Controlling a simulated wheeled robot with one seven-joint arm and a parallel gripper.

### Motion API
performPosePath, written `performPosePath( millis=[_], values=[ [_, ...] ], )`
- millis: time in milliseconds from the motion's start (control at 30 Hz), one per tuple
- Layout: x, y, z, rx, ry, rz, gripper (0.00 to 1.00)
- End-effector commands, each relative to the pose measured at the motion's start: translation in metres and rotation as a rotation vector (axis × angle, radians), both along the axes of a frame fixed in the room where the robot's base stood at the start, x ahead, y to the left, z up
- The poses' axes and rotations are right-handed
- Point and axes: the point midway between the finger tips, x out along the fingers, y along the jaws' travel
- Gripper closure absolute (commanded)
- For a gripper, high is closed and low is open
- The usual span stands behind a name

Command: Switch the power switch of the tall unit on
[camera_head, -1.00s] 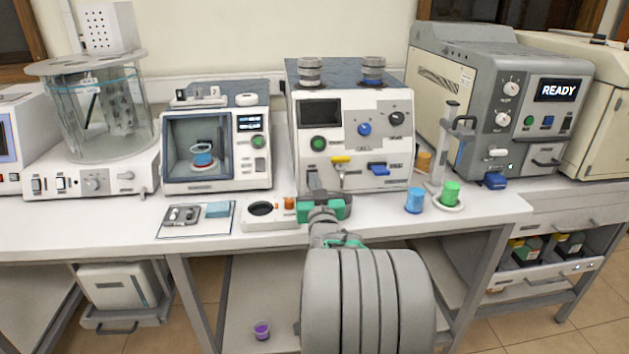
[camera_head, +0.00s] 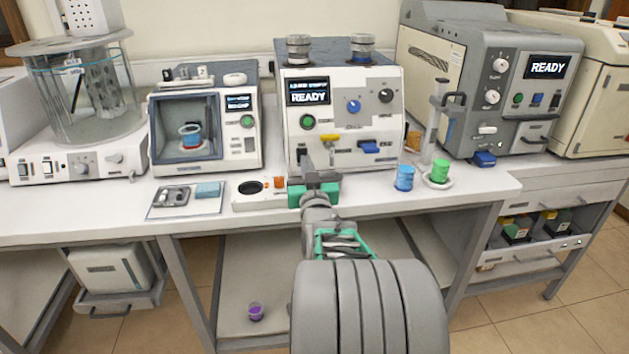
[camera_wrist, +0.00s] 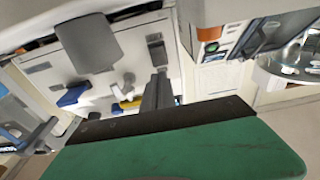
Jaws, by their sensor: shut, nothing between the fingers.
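The tall unit (camera_head: 365,115) is the white box with two grey cylinders on top, standing mid-bench in the head view. Its screen (camera_head: 308,92) is lit and reads READY. My gripper (camera_head: 308,165) is shut and empty, at the lower left of its front panel, and hides that part of the panel. In the wrist view my gripper's dark fingers (camera_wrist: 158,93) lie together, pointing at the panel. A dark rocker, seemingly the power switch (camera_wrist: 156,50), shows just beyond the fingertips. I cannot tell whether they touch it.
A yellow lever (camera_head: 330,138) and a blue handle (camera_head: 370,148) are right of my gripper. A blue cup (camera_head: 404,178) and a green cup (camera_head: 440,171) stand to the right. A white plate with an orange piece (camera_head: 279,182) lies close on the left.

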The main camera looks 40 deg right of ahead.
Motion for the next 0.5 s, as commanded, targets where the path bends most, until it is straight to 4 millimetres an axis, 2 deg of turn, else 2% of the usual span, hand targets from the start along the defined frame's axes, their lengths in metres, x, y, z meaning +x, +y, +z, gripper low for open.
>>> performPosePath(
  millis=[300, 500],
  values=[
    [-0.065, 0.039, 0.01, -0.003, -0.002, -0.008, 1.0],
    [-0.083, 0.052, 0.011, 0.0, 0.001, -0.007, 1.0]
  ],
)
